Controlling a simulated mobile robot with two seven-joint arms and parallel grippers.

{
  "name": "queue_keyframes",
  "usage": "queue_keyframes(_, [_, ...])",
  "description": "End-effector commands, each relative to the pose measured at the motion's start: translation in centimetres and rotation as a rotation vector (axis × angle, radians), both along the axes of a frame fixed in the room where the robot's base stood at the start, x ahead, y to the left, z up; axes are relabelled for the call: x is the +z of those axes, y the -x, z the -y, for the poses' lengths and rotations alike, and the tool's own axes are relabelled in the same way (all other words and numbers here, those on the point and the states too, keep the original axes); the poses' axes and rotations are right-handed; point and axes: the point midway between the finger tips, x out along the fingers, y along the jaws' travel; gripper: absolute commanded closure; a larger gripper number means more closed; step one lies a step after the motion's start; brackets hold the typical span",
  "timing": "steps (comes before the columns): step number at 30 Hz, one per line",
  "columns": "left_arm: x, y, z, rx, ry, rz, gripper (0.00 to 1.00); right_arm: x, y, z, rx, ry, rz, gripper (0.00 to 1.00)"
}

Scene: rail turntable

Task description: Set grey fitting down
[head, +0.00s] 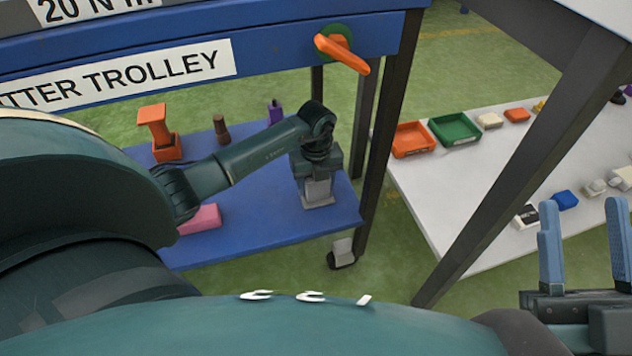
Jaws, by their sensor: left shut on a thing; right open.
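The grey fitting (318,191) is at the right part of the trolley's blue lower shelf (270,228). My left gripper (317,174) reaches down over it from above and is shut on it, hiding its top. The fitting looks upright, with its lower end at or just above the shelf; I cannot tell whether it touches. My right gripper (585,245) is open and empty at the far right, its two blue fingers pointing up.
On the shelf stand an orange part (158,135), a brown part (221,130), a purple part (275,112) and a pink block (201,219). Dark trolley legs (385,120) rise at the right. A white table (455,195) holds orange (412,140) and green trays (454,130).

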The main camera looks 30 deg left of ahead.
Motion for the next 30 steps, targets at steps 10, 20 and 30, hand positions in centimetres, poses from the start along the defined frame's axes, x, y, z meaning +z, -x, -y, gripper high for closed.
queue_keyframes(10, [0.0,0.0,0.0,0.000,-0.001,-0.001,0.24,0.1,0.0,0.0,0.000,0.001,0.004,0.55])
queue_keyframes(20, [1.6,-0.1,0.0,0.000,0.000,0.001,0.24,0.6,-0.1,0.0,0.001,-0.001,-0.016,0.55])
queue_keyframes(30, [8.9,-0.1,-0.1,-0.001,-0.001,0.003,0.24,-3.9,1.0,-0.5,-0.008,-0.028,-0.342,0.55])
